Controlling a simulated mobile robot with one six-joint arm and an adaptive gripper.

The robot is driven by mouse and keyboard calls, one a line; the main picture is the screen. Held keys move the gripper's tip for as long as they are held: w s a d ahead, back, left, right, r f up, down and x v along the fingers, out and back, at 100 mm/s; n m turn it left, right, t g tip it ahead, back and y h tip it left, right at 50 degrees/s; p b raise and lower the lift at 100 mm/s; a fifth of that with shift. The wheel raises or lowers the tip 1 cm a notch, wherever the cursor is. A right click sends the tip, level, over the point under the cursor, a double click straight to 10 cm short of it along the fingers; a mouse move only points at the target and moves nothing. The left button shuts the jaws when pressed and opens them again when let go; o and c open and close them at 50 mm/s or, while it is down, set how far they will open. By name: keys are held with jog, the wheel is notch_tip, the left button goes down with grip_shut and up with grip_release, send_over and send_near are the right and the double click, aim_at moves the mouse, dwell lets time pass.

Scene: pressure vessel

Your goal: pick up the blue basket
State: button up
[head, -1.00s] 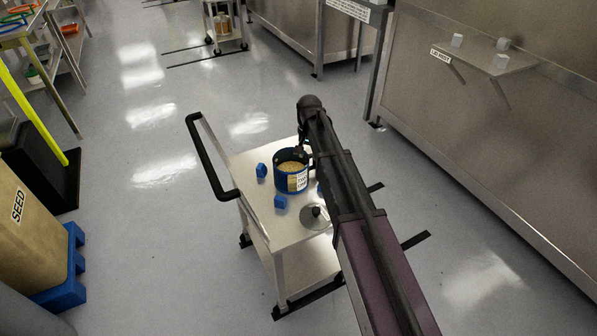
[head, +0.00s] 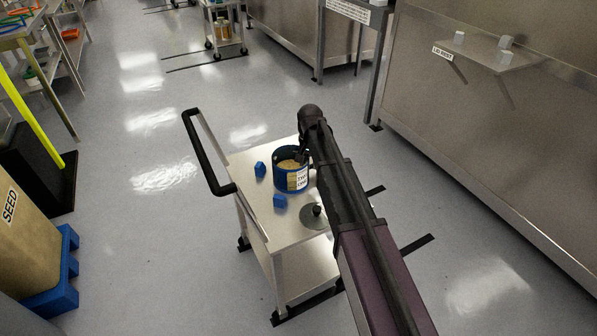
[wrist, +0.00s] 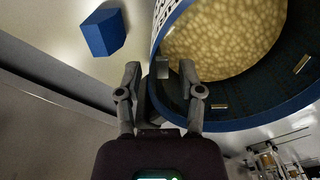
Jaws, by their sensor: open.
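The blue basket (head: 291,183) is a round blue container with a white label, filled with pale yellow grain-like pieces. It stands upright on the steel cart top. In the wrist view the basket (wrist: 245,125) fills the upper right, its rim close to my fingers. My gripper (wrist: 161,75) is open. Its fingers appear on either side of the basket's near wall, with a small grey block on the rim between them. I cannot tell whether they touch the wall. In the head view my gripper (head: 301,152) is at the basket's right side, partly hidden by my arm.
The cart (head: 258,200) has a black handle (head: 207,152) at left. Two blue blocks (head: 260,169) (head: 280,201) and a round metal lid (head: 316,217) lie near the basket. A steel vessel wall (head: 480,130) with a small shelf stands right. Floor is clear left of the cart.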

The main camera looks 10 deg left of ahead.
dwell(0.4)
grip_shut()
jog(key=shift+r, duration=0.2)
notch_tip(320, 180, up, 10)
jog(key=p, duration=1)
jog(key=shift+f, duration=0.2)
dwell(0.6)
